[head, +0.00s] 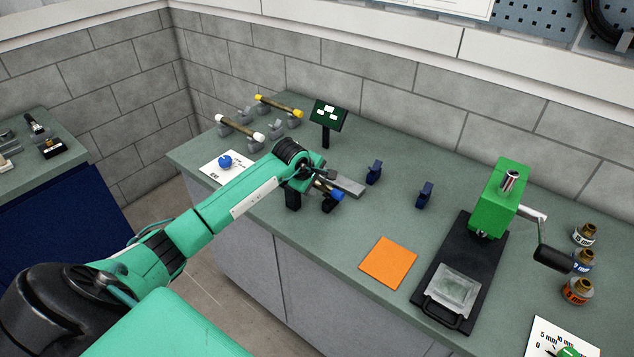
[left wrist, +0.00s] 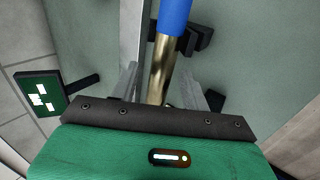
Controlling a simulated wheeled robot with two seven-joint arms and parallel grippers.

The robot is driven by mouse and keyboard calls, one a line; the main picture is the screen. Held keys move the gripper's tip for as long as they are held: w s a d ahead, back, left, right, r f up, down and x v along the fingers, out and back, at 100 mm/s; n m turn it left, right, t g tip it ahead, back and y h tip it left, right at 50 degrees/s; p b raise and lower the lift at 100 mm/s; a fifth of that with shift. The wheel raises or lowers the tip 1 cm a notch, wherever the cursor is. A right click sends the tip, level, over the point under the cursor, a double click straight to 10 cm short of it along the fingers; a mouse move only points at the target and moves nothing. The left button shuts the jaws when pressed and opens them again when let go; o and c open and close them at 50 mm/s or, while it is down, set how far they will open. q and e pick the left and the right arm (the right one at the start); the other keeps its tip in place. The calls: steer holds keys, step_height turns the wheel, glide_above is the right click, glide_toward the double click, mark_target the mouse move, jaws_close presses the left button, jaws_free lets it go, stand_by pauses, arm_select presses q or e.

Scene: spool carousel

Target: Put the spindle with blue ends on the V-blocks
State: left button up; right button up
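The spindle with blue ends shows in the head view as a short brass length and one blue end (head: 337,195); my left gripper hides the rest. In the left wrist view its brass rod (left wrist: 160,75) runs between my fingers and its blue end (left wrist: 174,14) is at the top. My left gripper (left wrist: 164,88) is open around the rod, with a gap seen on each side. Black supports (head: 293,200) stand below the spindle. Two dark blue blocks, likely the V-blocks, stand to the right, one nearer (head: 374,173) and one farther (head: 424,195), both empty. My right gripper is not in view.
A grey bar (head: 348,186) lies beside the spindle. Spindles with white ends (head: 240,126) and yellow ends (head: 279,106) rest on grey blocks behind. A dark display (head: 328,115), an orange square (head: 388,262) and a green press (head: 497,197) are on the bench.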

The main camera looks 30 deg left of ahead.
arm_select(q)
steer(key=shift+r, duration=0.15)
steer(key=b+v, duration=0.3)
steer(key=v, duration=0.8)
steer(key=shift+s+r, duration=0.25)
steer(key=shift+r, duration=0.05)
